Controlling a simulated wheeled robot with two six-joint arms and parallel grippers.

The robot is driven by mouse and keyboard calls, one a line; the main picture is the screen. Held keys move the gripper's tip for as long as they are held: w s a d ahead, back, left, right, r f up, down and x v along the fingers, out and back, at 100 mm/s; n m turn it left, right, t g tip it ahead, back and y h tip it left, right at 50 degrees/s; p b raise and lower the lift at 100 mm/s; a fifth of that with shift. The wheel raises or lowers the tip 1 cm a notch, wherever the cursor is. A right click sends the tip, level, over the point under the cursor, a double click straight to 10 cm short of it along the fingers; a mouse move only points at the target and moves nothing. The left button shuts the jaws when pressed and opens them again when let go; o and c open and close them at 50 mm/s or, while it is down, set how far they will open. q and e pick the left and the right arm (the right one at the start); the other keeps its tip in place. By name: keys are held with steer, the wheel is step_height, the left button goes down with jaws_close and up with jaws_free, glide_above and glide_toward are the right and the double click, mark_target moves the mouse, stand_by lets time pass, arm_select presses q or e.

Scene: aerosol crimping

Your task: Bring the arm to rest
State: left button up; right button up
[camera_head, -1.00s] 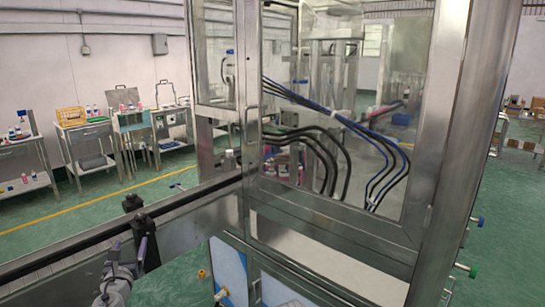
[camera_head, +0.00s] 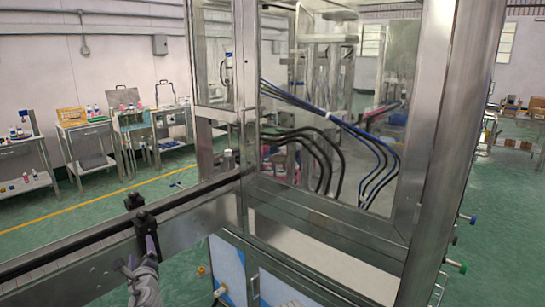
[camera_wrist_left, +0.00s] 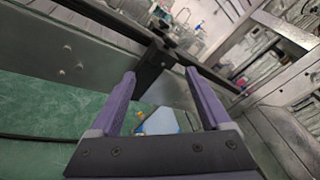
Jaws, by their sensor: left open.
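My left gripper (camera_head: 140,256) is low at the left of the head view, close to the side of the conveyor and by a black rail bracket (camera_head: 141,222). In the left wrist view its two purple fingers (camera_wrist_left: 160,75) are spread apart with nothing between them. The bracket shows there beyond the fingertips (camera_wrist_left: 155,65); I cannot tell whether they touch it. The rest of my left arm is mostly cut off by the bottom edge. My right gripper is in neither view.
The conveyor (camera_head: 190,231) with its black rail runs into a metal-framed machine (camera_head: 330,228) with clear panels, cables and a broad post (camera_head: 440,150). Benches with bottles (camera_head: 90,145) stand by the far wall. Green floor (camera_head: 60,208) is open beyond the conveyor.

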arm_select(q)
steer(key=s+d+f+n+g+h+p, duration=0.1)
steer(key=s+d+f+n+g, duration=0.3)
steer(key=d+f+n, duration=0.3)
steer(key=s+d+f+n+g+h+p, duration=0.2)
steer(key=s+d+f+n+g, duration=0.25)
steer(key=d+n, duration=0.4)
steer(key=s+d+f+n+g+h, duration=0.1)
steer(key=s+d+f+g+h, duration=0.1)
steer(key=s+d, duration=0.5)
steer(key=s+d+f+n+g+h+p, duration=0.1)
steer(key=s+d+f+n+g, duration=0.1)
steer(key=s+d+g, duration=0.2)
steer(key=s+d, duration=0.3)
steer(key=d, duration=0.2)
steer(key=shift+d+g+h, duration=0.35)
steer(key=shift+d+h, duration=0.05)
